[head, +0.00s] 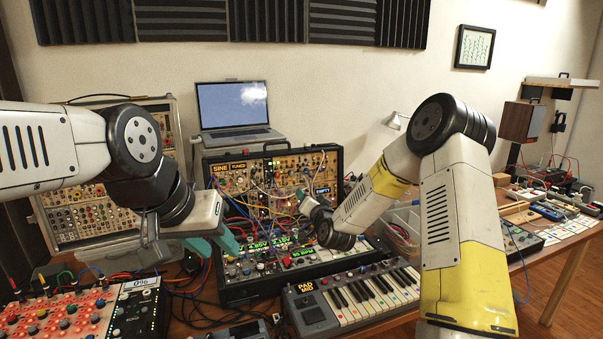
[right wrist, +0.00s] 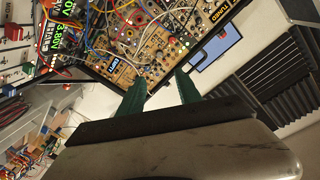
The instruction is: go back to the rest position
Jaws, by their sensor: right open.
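My left gripper (head: 218,250) hangs in front of the modular synth case (head: 330,162), left of its middle. Its two teal fingers stand apart, with nothing seen between them. My right arm reaches over the keyboard from the right. Its gripper (head: 303,196) is small and partly hidden at the front of the case, among the patch cables. In the right wrist view, the right gripper (right wrist: 161,84) has two green fingers apart and nothing between them. The synth panel (right wrist: 150,40) with its cables lies beyond those fingertips.
A small keyboard (head: 350,304) stands at the front. A red-panelled synth (head: 60,318) is at the front left, and another module case (head: 80,225) stands behind my left arm. A laptop (head: 236,108) is at the back. Loose cables hang around the cases. The air above the cases is clear.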

